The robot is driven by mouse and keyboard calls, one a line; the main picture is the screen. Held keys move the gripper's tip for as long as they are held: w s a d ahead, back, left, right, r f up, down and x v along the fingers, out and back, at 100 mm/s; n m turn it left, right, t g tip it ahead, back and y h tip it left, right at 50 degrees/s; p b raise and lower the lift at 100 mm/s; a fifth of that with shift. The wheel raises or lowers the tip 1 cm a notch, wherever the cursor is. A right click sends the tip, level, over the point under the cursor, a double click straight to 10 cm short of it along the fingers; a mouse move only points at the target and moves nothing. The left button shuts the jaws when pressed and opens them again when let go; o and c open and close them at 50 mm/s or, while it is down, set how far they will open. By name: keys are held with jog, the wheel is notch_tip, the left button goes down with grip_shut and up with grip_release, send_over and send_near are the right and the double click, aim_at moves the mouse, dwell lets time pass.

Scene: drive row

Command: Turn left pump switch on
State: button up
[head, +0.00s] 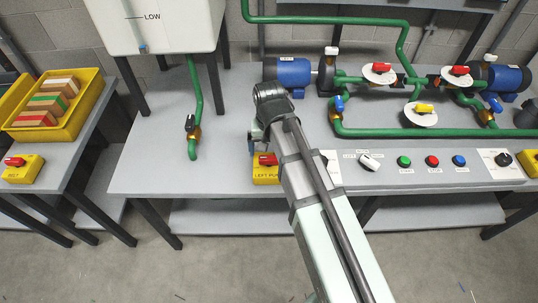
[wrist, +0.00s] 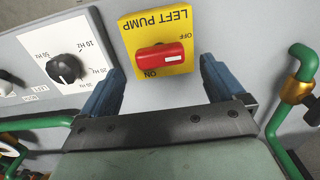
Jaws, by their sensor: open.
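The left pump switch is a red knob (wrist: 162,57) on a yellow box (wrist: 130,35) labelled LEFT PUMP, which appears upside down in the wrist view. The knob lies nearly crosswise, its white mark toward the right end, with OFF above right and ON below left. My gripper (wrist: 161,72) is open, its two blue fingers apart on either side of the knob's near edge, with a visible gap to each. In the head view, my gripper (head: 252,143) is above the bench near the red knob (head: 267,159) and yellow box (head: 266,179); my arm hides part of them.
A dial panel (wrist: 65,62) is left of the box in the wrist view, and a green pipe (wrist: 272,120) runs at right. In the head view, a button panel (head: 420,170) and pumps with pipes (head: 290,72) stand right of my arm.

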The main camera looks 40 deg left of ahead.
aim_at(269, 157)
jog(key=shift+f, duration=2)
jog(key=shift+c, duration=0.4)
jog(key=c, duration=1)
jog(key=shift+o, duration=0.2)
